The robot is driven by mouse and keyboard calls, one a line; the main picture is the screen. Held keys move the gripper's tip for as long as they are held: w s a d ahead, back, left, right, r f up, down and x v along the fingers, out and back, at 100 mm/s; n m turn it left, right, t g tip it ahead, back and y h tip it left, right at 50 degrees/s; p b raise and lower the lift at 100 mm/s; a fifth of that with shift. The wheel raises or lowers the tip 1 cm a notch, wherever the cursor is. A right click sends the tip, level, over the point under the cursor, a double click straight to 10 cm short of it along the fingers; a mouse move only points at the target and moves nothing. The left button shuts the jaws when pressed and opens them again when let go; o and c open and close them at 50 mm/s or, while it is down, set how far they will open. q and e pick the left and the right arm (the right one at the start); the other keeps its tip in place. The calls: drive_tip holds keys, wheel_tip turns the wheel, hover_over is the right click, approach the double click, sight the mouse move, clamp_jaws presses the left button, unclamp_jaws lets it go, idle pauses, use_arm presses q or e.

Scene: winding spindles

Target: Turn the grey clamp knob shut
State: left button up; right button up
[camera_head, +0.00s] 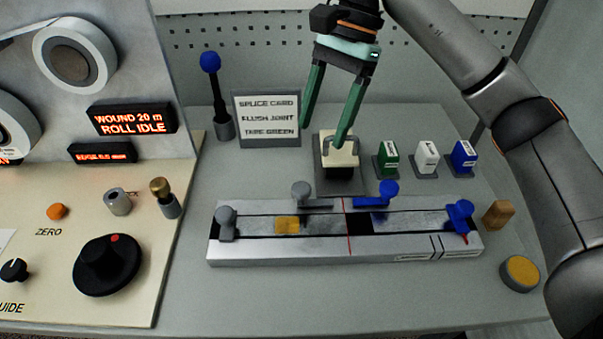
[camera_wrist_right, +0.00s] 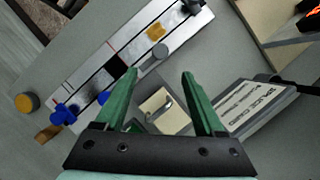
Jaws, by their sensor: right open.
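The long pale splice block (camera_head: 285,252) lies across the bench. On its left half are two grey knobs with arms, one at the back edge (camera_head: 301,189) and one at the left end (camera_head: 226,217); which is the clamp knob I cannot tell. Both also show in the right wrist view, the back one (camera_wrist_right: 158,52) beyond my fingertips and the end one (camera_wrist_right: 192,6) at the top edge. My right gripper (camera_head: 323,134) is open and empty, above and behind the block, near a cream handled block (camera_head: 335,153). It touches neither grey knob. My left gripper is out of view.
Two blue knobs (camera_head: 389,189) (camera_head: 460,211) sit on the block's right half. Green (camera_head: 388,161), white (camera_head: 426,155) and blue (camera_head: 463,155) dispensers stand behind. A splice card (camera_head: 266,119) and blue-topped lever (camera_head: 221,110) stand behind left. Bare bench lies in front.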

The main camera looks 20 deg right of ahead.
sight(302, 187)
drive_tip(key=x, duration=1)
drive_tip(key=shift+a+f, duration=0.25)
drive_tip(key=shift+f, duration=0.05)
clamp_jaws()
